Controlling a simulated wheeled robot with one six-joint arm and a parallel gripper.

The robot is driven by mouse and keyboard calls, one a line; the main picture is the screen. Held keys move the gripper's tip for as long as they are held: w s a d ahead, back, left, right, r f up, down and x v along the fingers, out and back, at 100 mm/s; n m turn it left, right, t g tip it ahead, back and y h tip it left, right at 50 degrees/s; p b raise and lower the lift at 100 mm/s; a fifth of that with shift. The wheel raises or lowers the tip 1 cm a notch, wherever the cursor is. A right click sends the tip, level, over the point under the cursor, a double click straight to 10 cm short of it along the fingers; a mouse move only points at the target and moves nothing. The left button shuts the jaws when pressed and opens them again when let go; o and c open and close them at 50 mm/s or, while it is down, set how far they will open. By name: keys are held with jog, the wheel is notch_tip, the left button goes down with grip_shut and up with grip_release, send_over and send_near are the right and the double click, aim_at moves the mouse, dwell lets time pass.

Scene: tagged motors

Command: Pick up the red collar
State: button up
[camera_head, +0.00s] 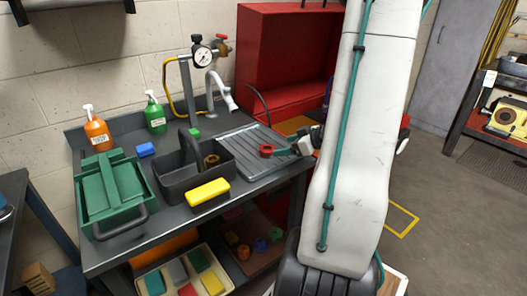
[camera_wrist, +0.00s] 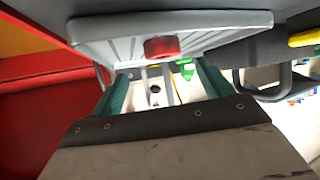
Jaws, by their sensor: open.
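The red collar (camera_head: 266,150) lies on the ribbed grey drain tray (camera_head: 238,140) on the workbench. It also shows in the wrist view (camera_wrist: 162,47), as a red block shape on the tray (camera_wrist: 115,40). My gripper (camera_head: 286,151) is just right of the collar in the head view, low at the tray's right side. In the wrist view my gripper's two teal fingers (camera_wrist: 158,85) are spread apart with nothing between them. The collar appears beyond the fingers, and I see no contact.
A dark caddy (camera_head: 185,182) with a brown ring inside stands left of the tray. A yellow sponge (camera_head: 208,192) is at its front. A green toolbox (camera_head: 112,195), spray bottles (camera_head: 97,131) and a gauge with tap (camera_head: 203,57) are farther left and back. A red cabinet (camera_head: 262,50) stands behind.

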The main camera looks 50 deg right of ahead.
aim_at(271, 149)
jog(key=shift+s+a+f+y, duration=0.1)
jog(key=shift+a+f+y, duration=0.05)
jog(key=shift+f+y, duration=0.15)
jog(key=x, duration=0.7)
jog(key=shift+w+r, duration=0.15)
jog(key=shift+w, duration=0.15)
jog(key=c, duration=1.3)
